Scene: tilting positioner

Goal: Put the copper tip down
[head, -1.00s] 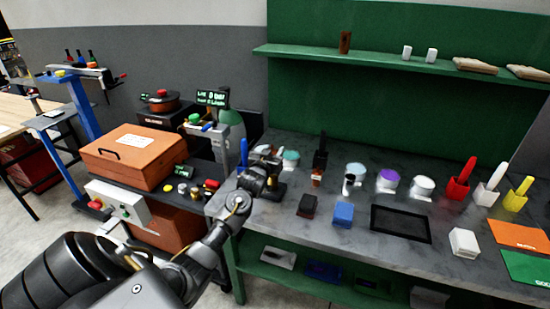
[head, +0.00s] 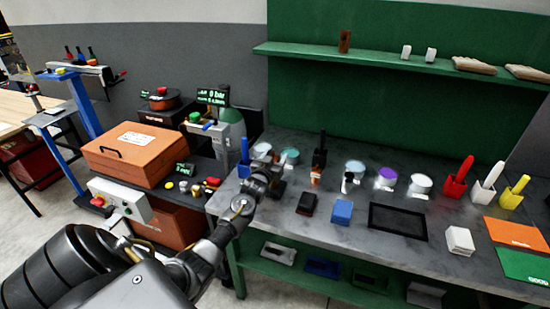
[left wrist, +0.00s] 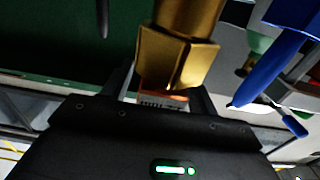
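My left gripper (head: 272,172) is over the left part of the grey bench, beside the blue holder. In the left wrist view, its two dark fingers (left wrist: 163,95) are on either side of a gold-coloured, faceted metal piece (left wrist: 178,55), which looks like the copper tip. A small orange part (left wrist: 178,95) shows at its near end, between the fingers. The fingers appear closed on the piece, though the contact faces are hidden. In the head view the piece is too small and covered to make out. My right gripper is not in view.
The bench holds a black tray (head: 398,222), a blue block (head: 342,211), a dark block (head: 307,203), a white box (head: 459,241) and several round tins. The blue holder (head: 244,160) is close to my left gripper. An orange case (head: 135,158) is at left.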

